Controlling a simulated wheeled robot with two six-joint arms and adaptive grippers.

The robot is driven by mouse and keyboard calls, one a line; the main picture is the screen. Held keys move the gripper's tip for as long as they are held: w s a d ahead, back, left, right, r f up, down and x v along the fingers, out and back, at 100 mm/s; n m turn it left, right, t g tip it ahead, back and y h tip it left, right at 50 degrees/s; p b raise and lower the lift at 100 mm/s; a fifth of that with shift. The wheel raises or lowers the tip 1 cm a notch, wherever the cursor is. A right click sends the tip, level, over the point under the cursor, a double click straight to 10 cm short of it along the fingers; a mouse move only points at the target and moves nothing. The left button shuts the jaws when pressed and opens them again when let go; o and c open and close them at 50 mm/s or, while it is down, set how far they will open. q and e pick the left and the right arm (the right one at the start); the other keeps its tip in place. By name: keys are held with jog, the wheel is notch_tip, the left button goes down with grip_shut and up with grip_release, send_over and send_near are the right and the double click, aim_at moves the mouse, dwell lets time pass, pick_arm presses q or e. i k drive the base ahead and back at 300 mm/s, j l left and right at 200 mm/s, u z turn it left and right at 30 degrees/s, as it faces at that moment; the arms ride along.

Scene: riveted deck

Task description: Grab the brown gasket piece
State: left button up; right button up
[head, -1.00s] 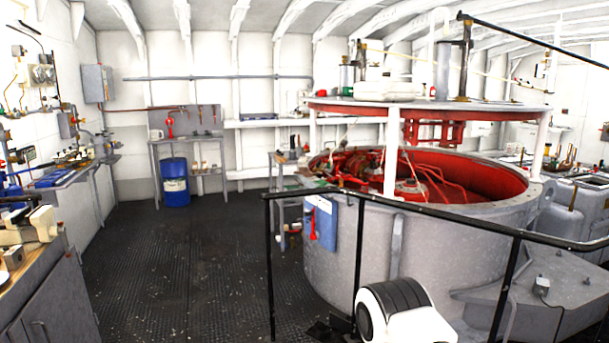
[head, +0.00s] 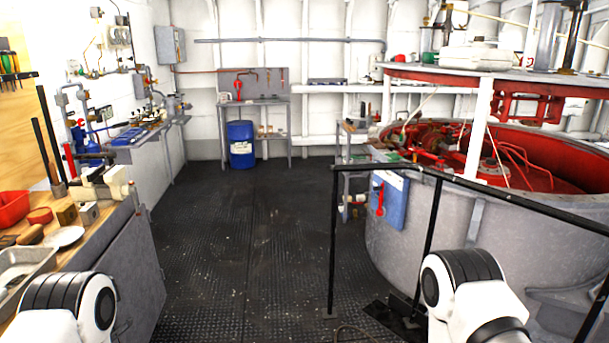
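I cannot make out a brown gasket piece for sure. On the wooden workbench (head: 112,216) at the left lie a small brown oval item (head: 31,234), a brown block (head: 67,214) and a round reddish-brown item (head: 40,215); which of these, if any, is the gasket I cannot tell. White and black links of both my arms show at the lower left and lower right. Neither gripper is in view.
The workbench also bears a red bin (head: 12,207), a metal tray (head: 18,268), a white dish (head: 65,237) and a vise (head: 103,187). A black railing (head: 333,245) and a large grey tank (head: 400,250) stand at the right. Dark floor (head: 235,220) between them is clear.

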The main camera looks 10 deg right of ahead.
aim_at(376, 142)
jog(key=i+u, duration=0.1)
jog(key=i, duration=1.5)
jog(key=i+u, duration=0.15)
jog(key=i, duration=0.7)
jog(key=i+l, duration=0.2)
jog(key=i, duration=0.6)
jog(key=j+u, duration=0.05)
